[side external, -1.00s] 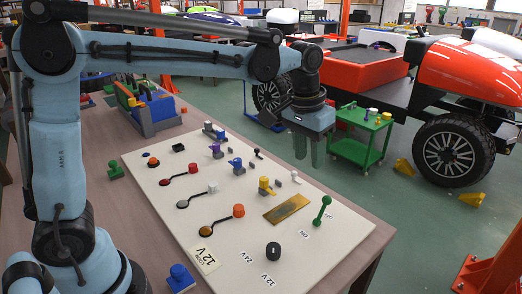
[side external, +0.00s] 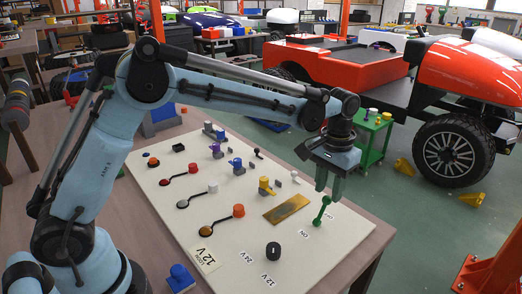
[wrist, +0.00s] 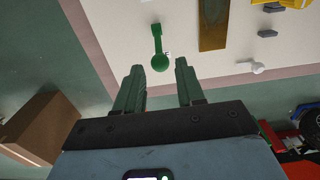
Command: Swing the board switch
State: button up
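The board switch is a green lever with a round knob (side external: 321,210), standing near the right edge of the white board (side external: 240,258), by the "ON" label. In the wrist view the green lever (wrist: 157,40) lies just ahead of the fingertips, in line with the gap between them. My gripper (side external: 329,190) is just above and slightly right of the lever in the side view. In the wrist view my gripper (wrist: 158,68) has its two green fingers well apart with nothing between them. It appears open and not touching the lever; the exact height above it is hard to tell.
A brass plate (side external: 287,208) lies left of the lever. Yellow, orange and other coloured parts stand farther left. A green trolley (side external: 374,140) and red car are beyond the table edge.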

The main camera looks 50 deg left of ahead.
notch_tip(320, 180, down, 2)
jog(key=shift+f, duration=0.25)
jog(key=shift+r, duration=0.1)
jog(key=c, duration=0.6)
jog(key=shift+s+r, duration=0.3)
jog(key=shift+s, duration=1.55)
